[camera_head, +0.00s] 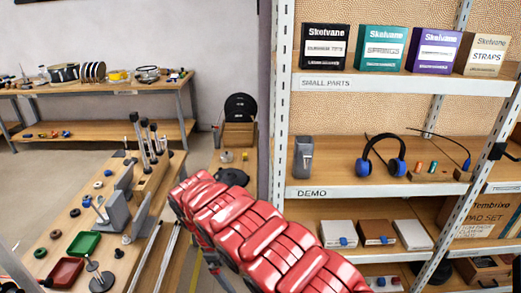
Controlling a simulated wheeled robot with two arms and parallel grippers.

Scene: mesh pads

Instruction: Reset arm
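Neither of my grippers can be made out in the head view. A glossy red segmented form (262,232) runs from the bottom edge up and left to the middle of the picture. I cannot tell whether it is part of my own arm. It hides part of the floor and the lower left of the shelf rack.
A metal shelf rack (281,100) on the right holds boxes, blue-black headphones (385,157) and a grey device (303,157). A workbench (58,213) at left carries a green tray (83,244), red tray (64,271) and upright rods. Another table (100,88) stands behind.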

